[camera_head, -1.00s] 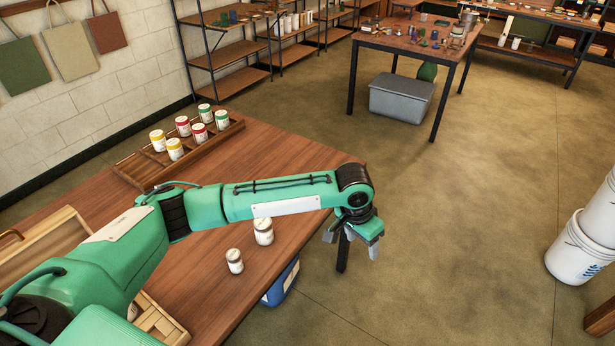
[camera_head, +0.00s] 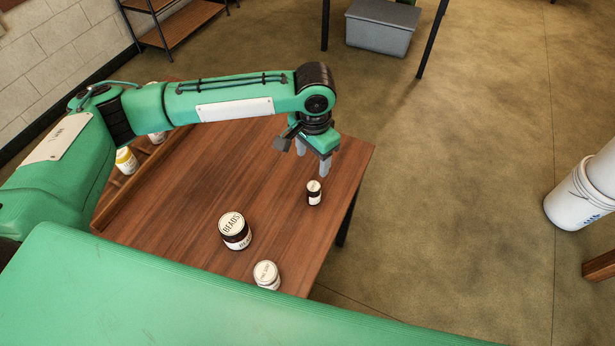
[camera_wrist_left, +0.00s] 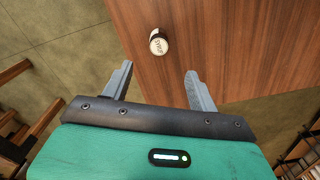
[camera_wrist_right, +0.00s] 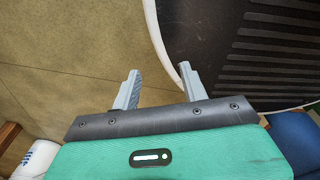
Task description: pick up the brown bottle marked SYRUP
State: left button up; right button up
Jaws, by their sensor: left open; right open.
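The small brown bottle (camera_head: 314,196) with a white label and pale lid stands upright near the right edge of the wooden table (camera_head: 185,215). In the left wrist view the bottle (camera_wrist_left: 158,42) shows the word SYRUP on its top, beyond the fingertips and between their lines. My left gripper (camera_head: 324,168) is open and empty, just above and behind the bottle in the head view, apart from it. My right gripper (camera_wrist_right: 158,76) is open and empty in the right wrist view, over the floor beside a black ribbed surface. It is not seen in the head view.
A yellow-banded jar (camera_head: 126,161) is in the wooden rack at left. White buckets (camera_head: 582,198) stand at right. The table around the bottle is clear.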

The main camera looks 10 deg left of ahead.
pick_arm(q)
send_over(314, 186)
jog(key=f, duration=0.5)
jog(key=shift+s+a+p, duration=0.25)
jog(key=shift+s+p, duration=0.1)
jog(key=f, duration=0.3)
jog(key=shift+w, duration=0.2)
notch_tip(314, 186, down, 4)
jog(key=shift+w+d+r+p, duration=0.1)
jog(key=shift+w+d+p, duration=0.05)
jog(key=shift+p, duration=0.7)
jog(key=shift+f, duration=0.5)
jog(key=c, duration=1)
jog(key=shift+c, duration=0.5)
pick_arm(e)
jog(key=r, duration=0.1)
jog(key=s+r, duration=0.1)
jog(key=shift+s+d+r, duration=0.3)
pick_arm(q)
jog(key=shift+r, duration=0.1)
